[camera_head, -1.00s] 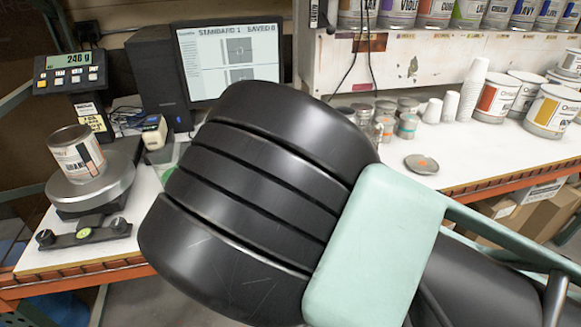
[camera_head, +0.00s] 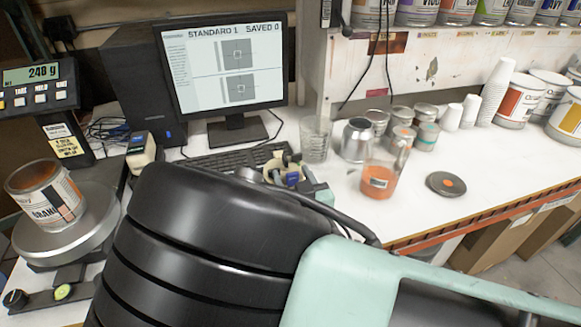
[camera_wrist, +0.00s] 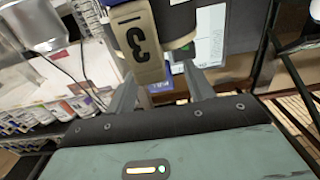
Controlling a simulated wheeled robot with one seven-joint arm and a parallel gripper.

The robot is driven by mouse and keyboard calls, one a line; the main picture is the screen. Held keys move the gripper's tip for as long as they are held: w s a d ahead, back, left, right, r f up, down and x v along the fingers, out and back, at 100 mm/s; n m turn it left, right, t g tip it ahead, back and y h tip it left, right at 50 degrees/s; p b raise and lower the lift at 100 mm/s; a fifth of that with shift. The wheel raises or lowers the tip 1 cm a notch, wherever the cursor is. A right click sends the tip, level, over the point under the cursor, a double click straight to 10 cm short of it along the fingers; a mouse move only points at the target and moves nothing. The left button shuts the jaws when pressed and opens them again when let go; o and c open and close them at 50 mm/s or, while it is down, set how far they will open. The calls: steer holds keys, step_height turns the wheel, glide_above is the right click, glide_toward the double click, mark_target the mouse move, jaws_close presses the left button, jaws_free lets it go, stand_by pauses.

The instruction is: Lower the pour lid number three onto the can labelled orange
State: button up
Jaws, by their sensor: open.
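The can labelled orange (camera_head: 46,196) stands on the round scale plate at the left of the head view. Its top rim shows, and its label is partly cut off. My gripper (camera_wrist: 158,70) is open in the wrist view. A tan tab marked 3 (camera_wrist: 138,45), seemingly part of pour lid three, lies just beyond the fingertips, with a dark rounded part beside it. I cannot tell whether the fingers touch it. In the head view a cream piece (camera_head: 283,168) shows by my gripper (camera_head: 290,178) above the bench; my arm hides part of this area.
A monitor (camera_head: 222,65) and keyboard (camera_head: 225,162) stand behind my gripper. A clear glass (camera_head: 315,139), a metal jug (camera_head: 357,140), an orange-filled beaker (camera_head: 379,180) and small tins stand to its right. A dark disc (camera_head: 446,184) lies on the bench. Paint cans line the shelf.

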steer(key=shift+w, duration=0.25)
jaws_close()
steer(key=c, duration=0.8)
jaws_free()
steer(key=c, duration=0.3)
steer(key=shift+r, duration=0.25)
steer(key=shift+r+p, duration=0.3)
